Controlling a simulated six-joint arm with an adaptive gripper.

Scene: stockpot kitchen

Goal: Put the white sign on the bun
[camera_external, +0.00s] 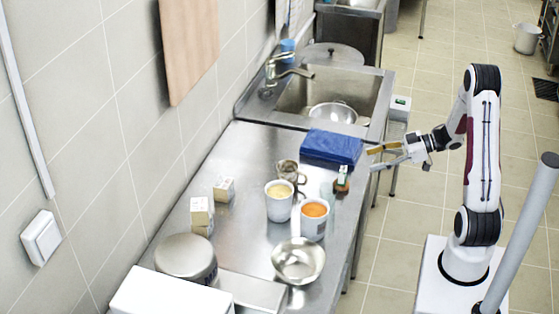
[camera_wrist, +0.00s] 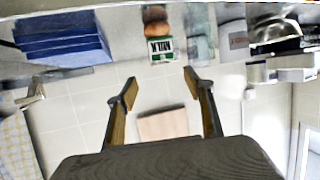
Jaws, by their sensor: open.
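The white sign (camera_wrist: 162,48), edged in green and lettered MILK, shows in the wrist view just below the brown bun (camera_wrist: 156,22) in the picture. I cannot tell whether they touch. In the external view both are tiny at the counter's right edge, between the blue box and the orange-filled cup, and are hard to separate. My gripper (camera_external: 373,159) is open and empty, to the right of them and just off the counter's edge. In the wrist view the fingertips of my gripper (camera_wrist: 160,79) are apart, with the sign beyond the gap between them.
A blue box (camera_external: 331,147) lies behind the sign and bun. A cup with orange contents (camera_external: 314,218), a pale-filled cup (camera_external: 279,201) and a metal bowl (camera_external: 298,261) stand nearer the front. A clear glass (camera_external: 327,191) is close by. The sink (camera_external: 300,95) is at the back.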

